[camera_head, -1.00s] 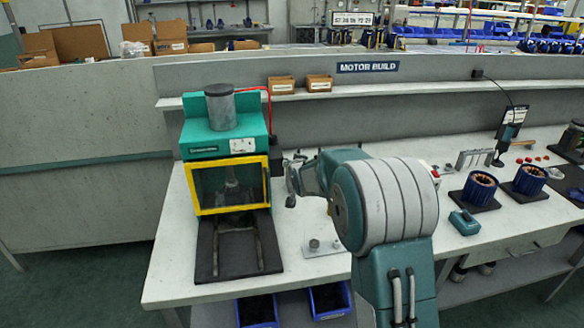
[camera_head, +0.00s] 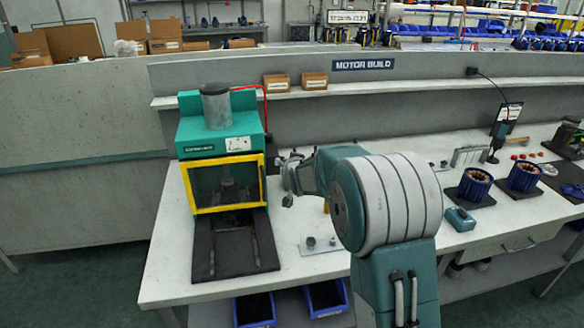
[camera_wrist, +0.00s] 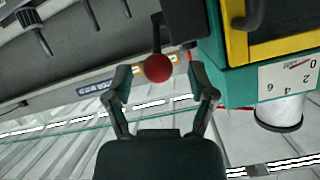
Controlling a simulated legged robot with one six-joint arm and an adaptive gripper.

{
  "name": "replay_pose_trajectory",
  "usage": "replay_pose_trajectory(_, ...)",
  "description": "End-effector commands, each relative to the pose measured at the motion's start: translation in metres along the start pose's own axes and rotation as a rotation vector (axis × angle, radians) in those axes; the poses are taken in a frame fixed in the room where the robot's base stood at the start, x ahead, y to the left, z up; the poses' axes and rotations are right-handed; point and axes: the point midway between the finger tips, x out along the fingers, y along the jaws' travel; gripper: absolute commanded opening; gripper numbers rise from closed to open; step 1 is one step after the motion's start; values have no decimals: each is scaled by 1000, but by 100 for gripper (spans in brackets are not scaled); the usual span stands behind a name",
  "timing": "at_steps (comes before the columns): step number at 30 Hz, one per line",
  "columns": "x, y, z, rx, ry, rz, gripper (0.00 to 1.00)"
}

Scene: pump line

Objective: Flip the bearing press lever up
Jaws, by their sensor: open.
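The teal bearing press (camera_head: 205,133) with a yellow-framed guard (camera_head: 228,209) stands at the left end of the bench. Its lever (camera_wrist: 157,36) shows in the wrist view as a short dark rod ending in a red ball knob (camera_wrist: 158,68). The rod comes from a dark block beside the yellow guard frame. I cannot make out the lever in the head view. My gripper (camera_wrist: 161,84) is open, with one finger on each side of the red knob and a gap to both. In the head view my gripper (camera_head: 288,176) is just right of the press.
The wrist view is turned upside down. A grey metal plate with fittings (camera_head: 322,244) lies on the bench (camera_head: 170,270) below my gripper. A dark press base (camera_head: 205,250) extends forward from the guard. Blue stators (camera_head: 475,187) stand farther right.

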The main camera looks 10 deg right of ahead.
Motion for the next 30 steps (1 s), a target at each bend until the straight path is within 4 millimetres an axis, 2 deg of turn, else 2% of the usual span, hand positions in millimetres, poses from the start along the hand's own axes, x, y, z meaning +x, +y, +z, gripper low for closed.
replay_pose_trajectory(9, -58, -1, -1, -1, 2, 0, 71)
replay_pose_trajectory(15, -89, -1, 0, -1, 2, 0, 71)
replay_pose_trajectory(21, -102, -1, 1, -1, -1, 0, 71)
replay_pose_trajectory(30, -104, -1, 1, -1, -1, 0, 71)
